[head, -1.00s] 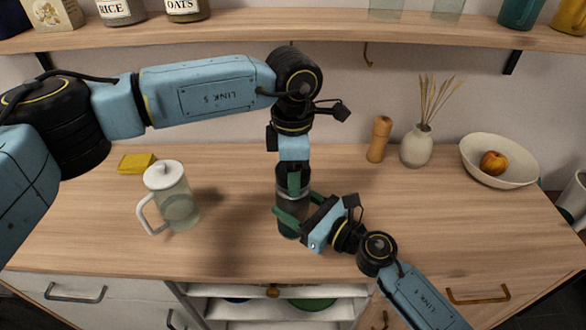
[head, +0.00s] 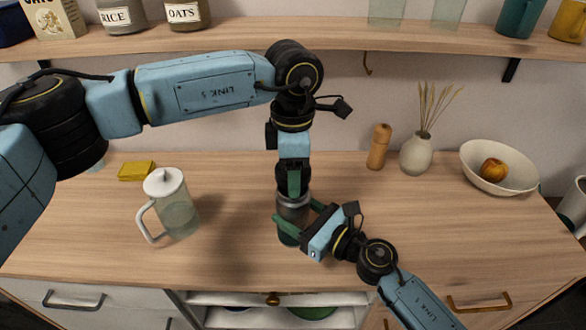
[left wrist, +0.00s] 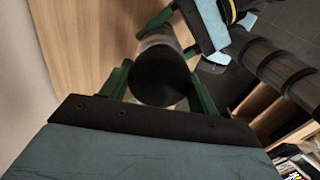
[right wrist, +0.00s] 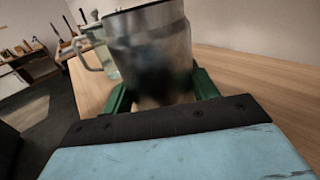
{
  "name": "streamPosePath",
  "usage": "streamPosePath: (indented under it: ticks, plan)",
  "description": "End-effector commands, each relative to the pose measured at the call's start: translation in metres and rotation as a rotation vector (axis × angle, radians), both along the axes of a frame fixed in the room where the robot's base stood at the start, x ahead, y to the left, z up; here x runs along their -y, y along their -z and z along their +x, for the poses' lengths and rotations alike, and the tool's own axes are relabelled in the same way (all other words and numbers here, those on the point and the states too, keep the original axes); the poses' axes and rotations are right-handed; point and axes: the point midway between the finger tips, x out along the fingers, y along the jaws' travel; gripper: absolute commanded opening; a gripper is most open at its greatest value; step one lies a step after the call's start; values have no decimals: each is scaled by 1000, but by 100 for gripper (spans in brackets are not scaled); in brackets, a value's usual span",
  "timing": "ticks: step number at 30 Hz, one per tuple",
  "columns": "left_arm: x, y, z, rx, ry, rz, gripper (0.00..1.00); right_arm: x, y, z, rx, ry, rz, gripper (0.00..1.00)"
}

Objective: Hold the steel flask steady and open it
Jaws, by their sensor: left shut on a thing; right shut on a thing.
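The steel flask (head: 292,201) stands upright on the wooden counter, partly hidden by my grippers. My right gripper (head: 301,217) is shut around its body from the right; the grey steel body also fills the right wrist view (right wrist: 152,45). My left gripper (head: 293,184) points straight down over the flask and is shut on the black lid (left wrist: 160,76). In the left wrist view the lid sits between the green fingers, with the steel body beyond it. I cannot tell whether there is a gap between lid and body.
A glass jug (head: 177,212) with a white lid stands left, a yellow sponge (head: 136,171) behind it. A wooden mill (head: 379,147), a vase (head: 416,155) and a bowl (head: 500,168) stand at the back right. A shelf (head: 330,38) runs above.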

Motion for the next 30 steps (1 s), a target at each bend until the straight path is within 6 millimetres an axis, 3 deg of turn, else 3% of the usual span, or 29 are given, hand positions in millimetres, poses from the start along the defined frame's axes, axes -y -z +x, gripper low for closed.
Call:
streamPosePath:
  ticks: [10,17,18,23,30]
  plan:
    - [0,-36,0,2,0,-1,33,0,2,0,-2,0,-4,0]
    - [0,-40,0,0,0,0,33,0,2,0,-2,0,-4,0]
    - [0,-40,0,0,0,0,33,0,2,0,-2,0,-4,61]
    - [0,-40,0,0,0,0,33,0,1,0,-1,0,-3,82]
    - [0,-40,0,0,0,0,33,0,0,0,-1,0,-1,84]
